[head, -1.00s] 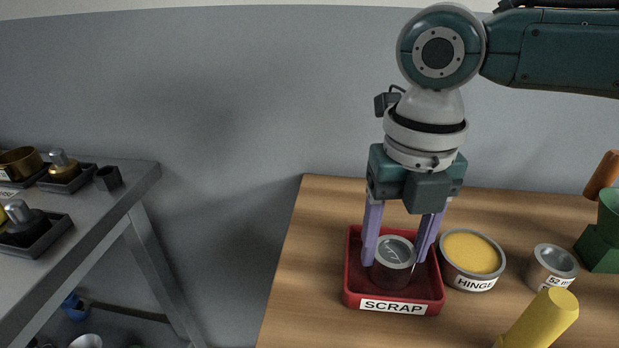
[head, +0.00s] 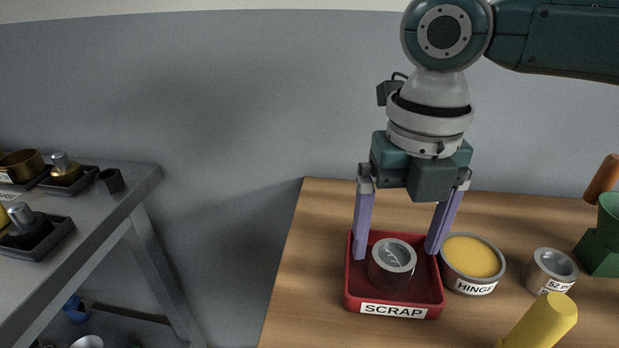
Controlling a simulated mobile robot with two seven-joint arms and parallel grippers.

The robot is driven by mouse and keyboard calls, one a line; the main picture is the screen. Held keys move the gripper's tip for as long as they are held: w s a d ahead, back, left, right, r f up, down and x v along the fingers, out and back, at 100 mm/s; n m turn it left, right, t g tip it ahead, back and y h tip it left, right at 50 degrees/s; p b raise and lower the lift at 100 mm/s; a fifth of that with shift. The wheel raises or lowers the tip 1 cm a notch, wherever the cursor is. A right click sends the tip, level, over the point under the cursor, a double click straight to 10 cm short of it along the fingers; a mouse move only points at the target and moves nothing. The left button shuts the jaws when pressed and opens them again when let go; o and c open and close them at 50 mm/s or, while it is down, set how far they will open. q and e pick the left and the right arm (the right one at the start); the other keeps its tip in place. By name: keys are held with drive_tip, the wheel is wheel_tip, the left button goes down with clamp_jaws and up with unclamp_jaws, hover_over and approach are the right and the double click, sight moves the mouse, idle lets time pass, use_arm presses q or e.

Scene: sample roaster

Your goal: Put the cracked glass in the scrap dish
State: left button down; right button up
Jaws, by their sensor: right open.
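The cracked glass (head: 392,265) is a short dark cylinder with a grey rim and pale crack lines on its top. It stands upright inside the red scrap dish (head: 354,289), which has a white SCRAP label on its front. My right gripper (head: 397,250) is above the dish, open, with its two purple fingers apart on either side of the glass. The fingers do not appear to touch the glass. My left gripper is not in view.
A tin of yellow stuff labelled HINGE (head: 471,264) stands right beside the dish. A smaller grey tin (head: 551,271), a yellow cylinder (head: 541,322) and a green stand (head: 599,252) are further right. A grey table (head: 115,205) with trays is at the left. The wooden table's back-left area is clear.

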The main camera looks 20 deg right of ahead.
sight(394, 255)
wheel_tip(394, 255, up, 10)
drive_tip(key=p, duration=0.1)
drive_tip(key=shift+r, duration=0.2)
drive_tip(key=shift+p, duration=0.3)
